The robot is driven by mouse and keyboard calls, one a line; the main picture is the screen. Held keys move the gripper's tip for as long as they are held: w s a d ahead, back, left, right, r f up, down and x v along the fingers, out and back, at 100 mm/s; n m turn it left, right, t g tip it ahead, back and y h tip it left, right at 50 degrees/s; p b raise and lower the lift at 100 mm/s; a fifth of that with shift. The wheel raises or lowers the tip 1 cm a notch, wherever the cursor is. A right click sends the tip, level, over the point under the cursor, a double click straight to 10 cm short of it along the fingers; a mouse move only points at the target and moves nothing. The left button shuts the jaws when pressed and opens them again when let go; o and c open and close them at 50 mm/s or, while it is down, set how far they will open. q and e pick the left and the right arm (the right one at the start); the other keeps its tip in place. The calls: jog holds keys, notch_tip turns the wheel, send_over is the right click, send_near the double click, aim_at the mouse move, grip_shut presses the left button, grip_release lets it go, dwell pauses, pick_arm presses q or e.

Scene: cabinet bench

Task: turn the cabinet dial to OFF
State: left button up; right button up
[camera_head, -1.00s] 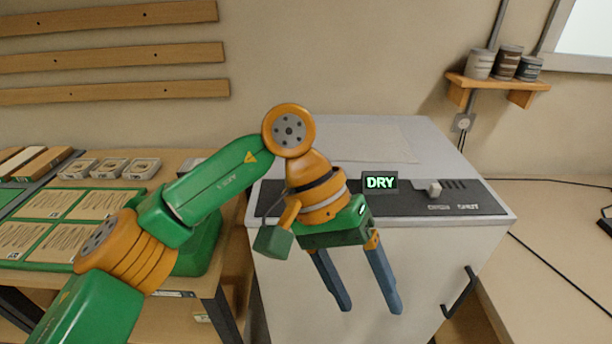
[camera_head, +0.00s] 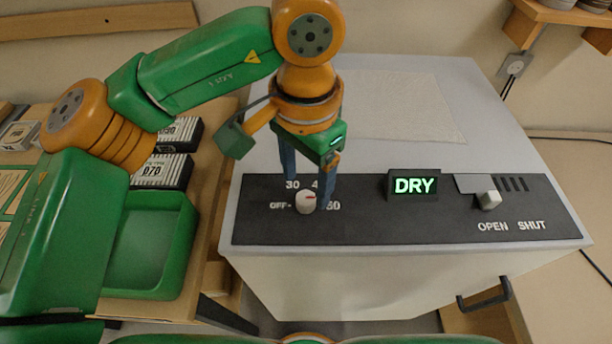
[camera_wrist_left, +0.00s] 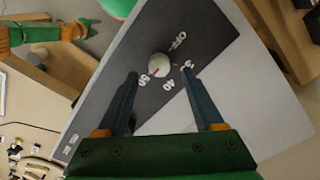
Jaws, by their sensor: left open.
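My left gripper (camera_head: 308,189) is open, fingers down, one tip on either side of the dial as seen in the left wrist view (camera_wrist_left: 160,72). I cannot tell whether the fingers touch it. My right arm, with what looks like its gripper (camera_wrist_left: 84,28), shows small in that view; its jaws are unclear.
The panel (camera_head: 365,222) also bears a lit DRY display (camera_head: 414,186) and an OPEN/SHUT slider (camera_head: 489,199). A black handle (camera_head: 485,296) sits on the cabinet front. A green tray (camera_head: 150,245) and striped boxes (camera_head: 163,170) stand at the left. The cabinet top is clear apart from a pale sheet (camera_head: 405,105).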

aim_at(305, 198)
pick_arm(q)
jog(key=shift+s+f, duration=0.2)
jog(key=shift+f, duration=0.4)
jog(key=shift+s+f, duration=0.2)
jog(key=shift+f, duration=0.4)
jog(key=shift+w+f, duration=0.2)
jog(key=shift+f, duration=0.15)
jog(key=shift+w+f, duration=0.15)
jog(key=shift+w, duration=0.1)
jog(key=shift+s, duration=0.15)
grip_shut()
pick_arm(e)
jog(key=shift+s+r, duration=0.1)
jog(key=shift+r, duration=0.15)
